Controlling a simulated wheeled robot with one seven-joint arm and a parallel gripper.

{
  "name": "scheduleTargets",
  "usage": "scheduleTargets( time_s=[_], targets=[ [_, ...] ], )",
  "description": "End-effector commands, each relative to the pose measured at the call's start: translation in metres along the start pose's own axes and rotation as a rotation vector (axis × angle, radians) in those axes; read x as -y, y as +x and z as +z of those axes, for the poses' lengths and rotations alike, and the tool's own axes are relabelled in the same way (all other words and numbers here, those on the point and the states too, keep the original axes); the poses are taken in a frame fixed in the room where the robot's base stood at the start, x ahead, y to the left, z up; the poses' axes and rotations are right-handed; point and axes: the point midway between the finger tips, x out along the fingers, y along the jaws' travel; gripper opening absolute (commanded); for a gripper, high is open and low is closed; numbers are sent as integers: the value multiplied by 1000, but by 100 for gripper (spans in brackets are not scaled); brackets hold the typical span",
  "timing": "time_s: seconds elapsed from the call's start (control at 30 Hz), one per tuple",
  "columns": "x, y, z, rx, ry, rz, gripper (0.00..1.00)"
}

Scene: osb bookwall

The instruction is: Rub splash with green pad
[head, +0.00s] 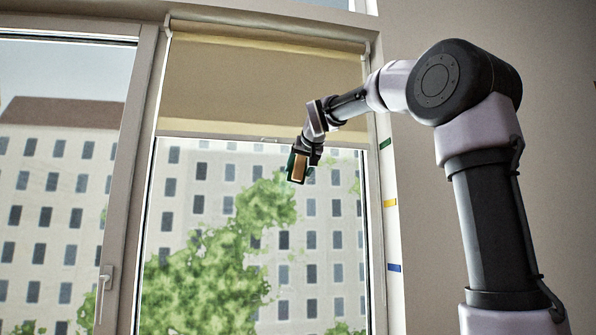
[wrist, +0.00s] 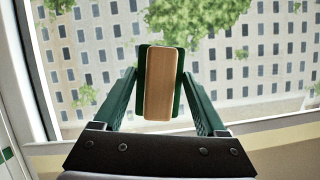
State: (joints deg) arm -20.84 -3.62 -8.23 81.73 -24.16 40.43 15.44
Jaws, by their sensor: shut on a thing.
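My gripper (wrist: 161,95) is shut on the green pad (wrist: 180,100), which has a light wooden block on its near side. In the wrist view the pad sits between the two green fingers, with its green edges showing around the wood. In the head view the green pad (head: 291,165) is held up in front of the right window pane, below the blind. I cannot tell whether it touches the glass. I do not make out a splash in either view.
A beige roller blind (head: 262,88) covers the upper part of the right pane. A window handle (head: 104,288) sticks out on the frame at left. Green, yellow and blue marks line the right frame edge, with a blue mark (head: 394,267) lowest.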

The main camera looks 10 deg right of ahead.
Motion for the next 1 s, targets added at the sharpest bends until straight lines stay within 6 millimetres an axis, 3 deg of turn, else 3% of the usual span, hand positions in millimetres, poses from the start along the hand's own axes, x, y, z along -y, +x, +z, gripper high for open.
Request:
scheduleTargets(
  time_s=[0.57,1.0],
  targets=[
    [0,0,1,1,0,0,29],
    [0,37,-14,1,0,1,29]
  ],
)
